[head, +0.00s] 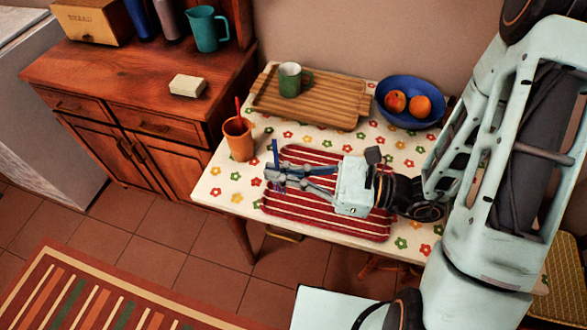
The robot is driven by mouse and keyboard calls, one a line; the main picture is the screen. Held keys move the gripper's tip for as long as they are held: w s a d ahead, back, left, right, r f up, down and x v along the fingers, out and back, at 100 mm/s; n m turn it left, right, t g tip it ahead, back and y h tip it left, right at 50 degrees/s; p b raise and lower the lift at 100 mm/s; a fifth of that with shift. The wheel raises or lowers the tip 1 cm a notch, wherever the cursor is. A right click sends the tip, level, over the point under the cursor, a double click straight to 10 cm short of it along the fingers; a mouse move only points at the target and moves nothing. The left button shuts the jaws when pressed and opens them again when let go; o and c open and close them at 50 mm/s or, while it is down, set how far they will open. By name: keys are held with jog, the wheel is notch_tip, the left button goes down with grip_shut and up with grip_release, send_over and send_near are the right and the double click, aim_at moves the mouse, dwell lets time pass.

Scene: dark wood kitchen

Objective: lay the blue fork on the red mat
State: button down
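The blue fork (275,150) is between the fingertips of my gripper (274,175), with its handle pointing up and its tines below the fingers. The fingers are closed about it. The red mat (325,222), with pale stripes, lies on the flowered tablecloth under my gripper, which hides part of it. My gripper and the fork are at the mat's left end. I cannot tell whether the tines touch the mat.
An orange cup (239,140) with a red utensil stands left of the mat. Behind are a wooden board (335,98) with a green mug (289,81) and a blue bowl (408,113) of oranges. A wooden cabinet (140,65) stands left of the table.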

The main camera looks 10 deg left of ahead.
jog(key=w+f+b, duration=0.2)
jog(key=w+f, duration=0.1)
jog(key=w, duration=0.1)
jog(key=w+f+b, duration=0.2)
jog(key=w+f, duration=0.2)
jog(key=w+f+b, duration=0.2)
jog(key=w+f, duration=0.1)
jog(key=f, duration=0.1)
jog(key=shift+w+a+f+b, duration=0.2)
jog(key=shift+w+a+b, duration=0.1)
jog(key=shift+w+a, duration=0.1)
jog(key=shift+f, duration=0.25)
jog(key=c, duration=2.7)
grip_release()
jog(key=shift+f, duration=0.2)
jog(key=o, duration=0.5)
jog(key=shift+o, duration=0.2)
jog(key=shift+r, duration=0.15)
